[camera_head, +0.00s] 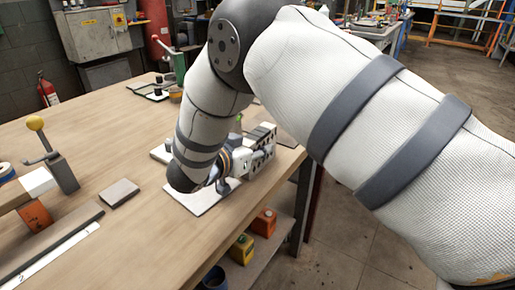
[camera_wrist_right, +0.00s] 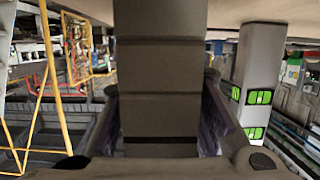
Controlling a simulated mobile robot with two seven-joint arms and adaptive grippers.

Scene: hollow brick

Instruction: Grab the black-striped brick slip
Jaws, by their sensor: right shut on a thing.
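A grey-brown slab with dark stripes across it, which looks like the black-striped brick slip (camera_wrist_right: 160,70), fills the middle of the right wrist view. My right gripper (camera_wrist_right: 162,115) is shut on it, with a finger along each side. In the head view the right gripper (camera_head: 225,172) is low over a white board near the table's right edge, mostly hidden by my arm. The slip cannot be made out there. My left gripper is not in view.
A pale block with holes (camera_head: 262,148) stands close beside the right gripper on the white board (camera_head: 197,203). A flat grey-brown piece (camera_head: 119,193) lies on the wooden table (camera_head: 130,240). A yellow-knobbed lever (camera_head: 37,124) stands at left. Orange (camera_head: 264,221) and yellow boxes (camera_head: 242,248) sit on a lower shelf.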

